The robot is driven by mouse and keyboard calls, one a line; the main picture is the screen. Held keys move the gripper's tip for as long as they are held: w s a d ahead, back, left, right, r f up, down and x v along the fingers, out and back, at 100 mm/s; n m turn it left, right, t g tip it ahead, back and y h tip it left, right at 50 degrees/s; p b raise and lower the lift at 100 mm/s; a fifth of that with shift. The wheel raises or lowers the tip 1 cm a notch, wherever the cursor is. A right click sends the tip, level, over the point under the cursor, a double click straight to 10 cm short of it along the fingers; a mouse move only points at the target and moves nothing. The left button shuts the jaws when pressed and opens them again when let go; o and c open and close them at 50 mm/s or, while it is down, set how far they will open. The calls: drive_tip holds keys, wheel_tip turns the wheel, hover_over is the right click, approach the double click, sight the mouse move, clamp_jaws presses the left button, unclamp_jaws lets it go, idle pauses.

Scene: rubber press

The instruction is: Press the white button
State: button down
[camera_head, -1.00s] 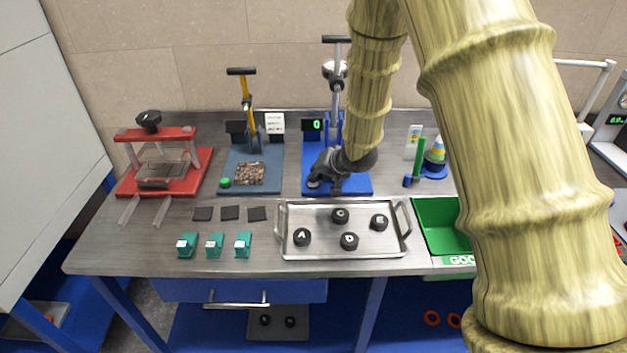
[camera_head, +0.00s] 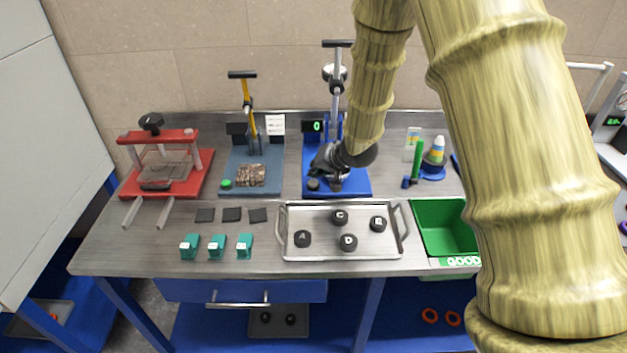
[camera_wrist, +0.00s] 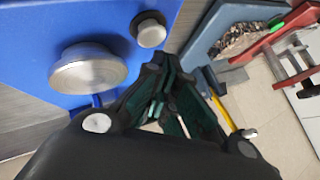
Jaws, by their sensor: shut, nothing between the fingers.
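The blue press (camera_head: 352,188) stands at the back middle of the bench, with a lit green "0" display (camera_head: 312,126). Its small round button (camera_head: 313,184) is at the front left of the base; in the wrist view the button (camera_wrist: 151,28) has a pale grey-white cap on a dark collar. Beside it is a larger silver disc (camera_wrist: 88,68). My gripper (camera_head: 319,168) is just above and behind the button in the head view. In the wrist view its fingers (camera_wrist: 168,112) are shut and empty, apart from the button. My gripper and wrist hide part of the base.
A dark press with a green button (camera_head: 226,184) and a red press (camera_head: 195,183) stand to the left. A metal tray (camera_head: 300,252) with lettered black pucks lies in front, with a green bin (camera_head: 430,212) to its right.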

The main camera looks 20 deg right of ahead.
sight(316, 180)
drive_tip(key=shift+r+p, duration=2.3)
drive_tip(key=shift+r, duration=0.2)
